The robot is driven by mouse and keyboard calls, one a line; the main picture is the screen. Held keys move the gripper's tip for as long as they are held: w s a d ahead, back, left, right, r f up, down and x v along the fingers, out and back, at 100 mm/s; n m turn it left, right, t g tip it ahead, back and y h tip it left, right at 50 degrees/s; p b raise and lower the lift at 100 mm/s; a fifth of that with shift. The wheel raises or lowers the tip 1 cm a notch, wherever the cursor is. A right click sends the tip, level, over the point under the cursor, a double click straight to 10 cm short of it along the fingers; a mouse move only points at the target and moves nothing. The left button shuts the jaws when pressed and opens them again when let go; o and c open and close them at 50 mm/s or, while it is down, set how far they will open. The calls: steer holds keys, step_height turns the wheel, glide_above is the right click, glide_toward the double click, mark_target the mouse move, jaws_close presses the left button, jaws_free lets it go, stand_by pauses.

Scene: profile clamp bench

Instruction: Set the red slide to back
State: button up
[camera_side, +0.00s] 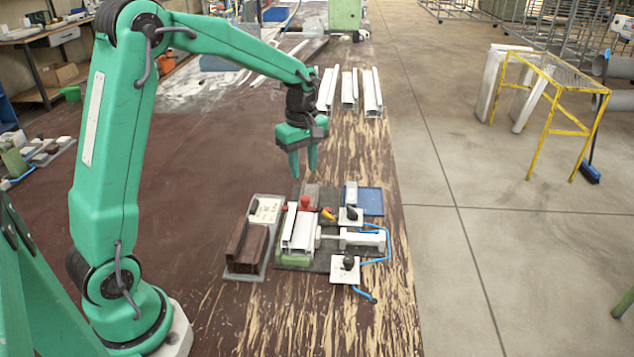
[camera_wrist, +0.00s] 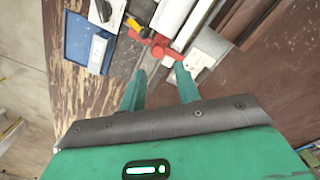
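A red part, apparently the red slide (camera_side: 305,202), shows at the far end of the clamp fixture, beside the white profile (camera_side: 298,232). In the wrist view the red slide (camera_wrist: 158,44) lies just beyond my fingertips, with a red knob on it. Which end of its travel it sits at I cannot tell. My gripper (camera_side: 303,172) is above the far end of the fixture, pointing down. In the wrist view my gripper (camera_wrist: 162,70) is open, with a gap between its fingers and nothing held. The fingertips look close to the red slide; contact is not clear.
A yellow-orange lever (camera_side: 328,213) is right of the red slide. A blue tray (camera_side: 372,202) and white plates with black knobs (camera_side: 345,268) are at the right. A brown profile (camera_side: 240,248) stands at the left. More white profiles (camera_side: 349,90) lie behind.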

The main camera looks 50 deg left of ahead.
mark_target(306, 197)
steer(key=shift+w+a+f+n, duration=0.3)
steer(key=shift+w+f+n, duration=0.1)
steer(key=shift+f, duration=0.25)
steer(key=shift+f, duration=3.85)
jaws_close()
